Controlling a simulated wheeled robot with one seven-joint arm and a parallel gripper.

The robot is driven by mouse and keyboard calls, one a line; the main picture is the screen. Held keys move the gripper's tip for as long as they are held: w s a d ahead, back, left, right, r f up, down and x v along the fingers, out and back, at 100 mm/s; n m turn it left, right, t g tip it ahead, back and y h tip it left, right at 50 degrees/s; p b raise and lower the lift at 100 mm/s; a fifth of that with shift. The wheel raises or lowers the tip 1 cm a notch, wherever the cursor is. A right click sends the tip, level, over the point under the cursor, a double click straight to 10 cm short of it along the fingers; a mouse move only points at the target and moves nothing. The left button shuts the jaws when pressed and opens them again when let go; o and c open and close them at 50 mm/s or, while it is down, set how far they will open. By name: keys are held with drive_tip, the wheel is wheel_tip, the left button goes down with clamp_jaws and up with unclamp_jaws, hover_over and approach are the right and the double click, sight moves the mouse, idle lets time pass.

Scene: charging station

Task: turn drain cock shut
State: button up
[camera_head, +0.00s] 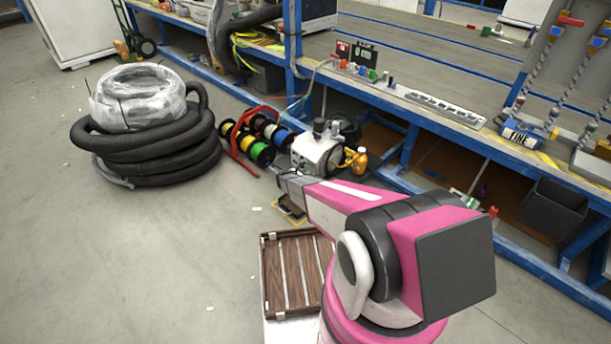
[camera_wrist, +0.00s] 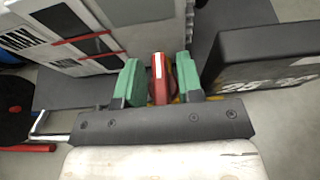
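The drain cock's red handle (camera_wrist: 159,80), with a white stripe, stands between the two green fingertips of my gripper (camera_wrist: 158,82) in the wrist view. A narrow gap shows between the left finger and the handle; the right finger is very close to it, and I cannot tell if it touches. A yellow part shows just behind the handle. The grey pump-like machine (camera_head: 316,152) stands on the floor in the head view, and my gripper (camera_head: 290,188) is low at its near side. The cock is hidden in the head view.
A black block with white numbers (camera_wrist: 268,55) lies close to the right finger. A light panel with "MAX" labels (camera_wrist: 70,25) is at the upper left. Cable reels (camera_head: 258,135) and a yellow bottle (camera_head: 357,158) flank the machine.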

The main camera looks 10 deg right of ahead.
drive_tip(key=shift+m+h, duration=0.3)
drive_tip(key=shift+c, duration=0.3)
drive_tip(key=m+g, duration=0.1)
drive_tip(key=g, duration=0.1)
drive_tip(key=m+g+h, duration=0.1)
drive_tip(key=m+g, duration=0.1)
drive_tip(key=shift+w+a+h, duration=0.1)
drive_tip(key=shift+w+h, duration=0.05)
drive_tip(key=shift+h, duration=0.15)
drive_tip(key=m+g, duration=0.5)
drive_tip(key=m+g+y, duration=0.1)
drive_tip(key=m+g, duration=0.3)
drive_tip(key=g, duration=0.1)
drive_tip(key=shift+m+g+y, duration=1.2)
drive_tip(key=shift+m+g, duration=0.5)
drive_tip(key=shift+m, duration=0.1)
drive_tip(key=o, duration=0.6)
drive_tip(key=shift+c, duration=0.2)
